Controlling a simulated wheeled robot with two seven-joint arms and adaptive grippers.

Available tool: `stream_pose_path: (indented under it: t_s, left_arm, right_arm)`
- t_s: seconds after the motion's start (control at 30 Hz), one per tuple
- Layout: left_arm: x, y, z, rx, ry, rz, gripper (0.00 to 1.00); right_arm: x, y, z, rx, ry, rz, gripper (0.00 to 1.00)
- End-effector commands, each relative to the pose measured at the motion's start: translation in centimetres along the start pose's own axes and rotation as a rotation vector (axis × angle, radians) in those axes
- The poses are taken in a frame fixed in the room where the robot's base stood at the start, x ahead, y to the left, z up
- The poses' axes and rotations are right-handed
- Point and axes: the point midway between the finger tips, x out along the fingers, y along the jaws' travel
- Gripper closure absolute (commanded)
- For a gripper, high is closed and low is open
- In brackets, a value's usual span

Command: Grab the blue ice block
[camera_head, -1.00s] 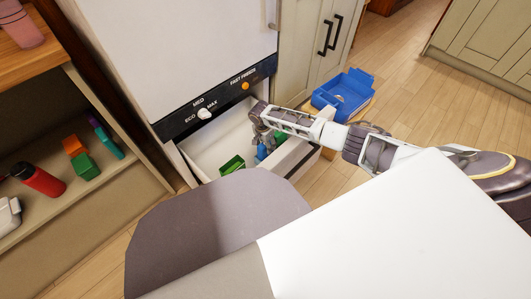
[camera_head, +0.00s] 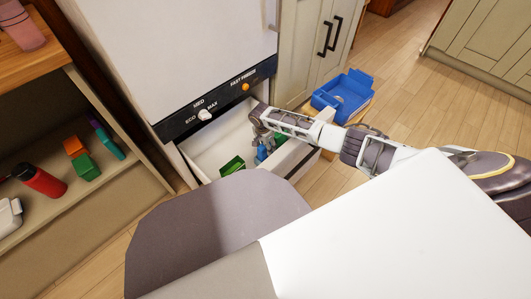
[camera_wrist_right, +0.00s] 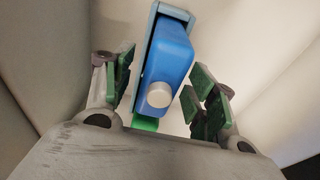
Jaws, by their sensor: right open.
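The blue ice block (camera_wrist_right: 170,62) lies between the two open fingers of my right gripper (camera_wrist_right: 165,95) in the right wrist view, with a gap on each side. It is blue with a round pale cap on its near face. In the head view only a bit of the blue block (camera_head: 262,153) shows beside my right gripper (camera_head: 262,138), which reaches down into the open white drawer (camera_head: 215,150). A green block (camera_head: 232,165) lies in the drawer left of it. My left gripper is not in view.
A blue bin (camera_head: 343,95) stands beyond my right arm. The freezer panel (camera_head: 215,105) is just above the drawer. A shelf (camera_head: 90,200) at left holds a red bottle (camera_head: 40,181) and coloured blocks. A grey and white surface fills the bottom front.

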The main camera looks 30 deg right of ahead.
Motion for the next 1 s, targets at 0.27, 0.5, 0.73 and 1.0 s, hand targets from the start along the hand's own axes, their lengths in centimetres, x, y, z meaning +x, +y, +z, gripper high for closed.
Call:
stream_pose_path:
  t_s: [0.27, 0.5, 0.73, 1.0]
  left_arm:
    - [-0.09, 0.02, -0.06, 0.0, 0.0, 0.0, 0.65]
    - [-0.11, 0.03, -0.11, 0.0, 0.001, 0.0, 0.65]
    - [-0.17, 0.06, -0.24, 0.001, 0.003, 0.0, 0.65]
    - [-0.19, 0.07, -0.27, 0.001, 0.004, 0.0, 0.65]
  right_arm:
    - [0.1, 0.01, 0.05, 0.0, -0.001, 0.0, 0.43]
    - [0.1, 0.01, 0.04, 0.0, -0.001, 0.0, 0.53]
    - [0.1, 0.01, 0.03, 0.0, 0.0, 0.001, 0.83]
    - [0.1, 0.02, 0.02, 0.0, 0.0, 0.001, 1.0]
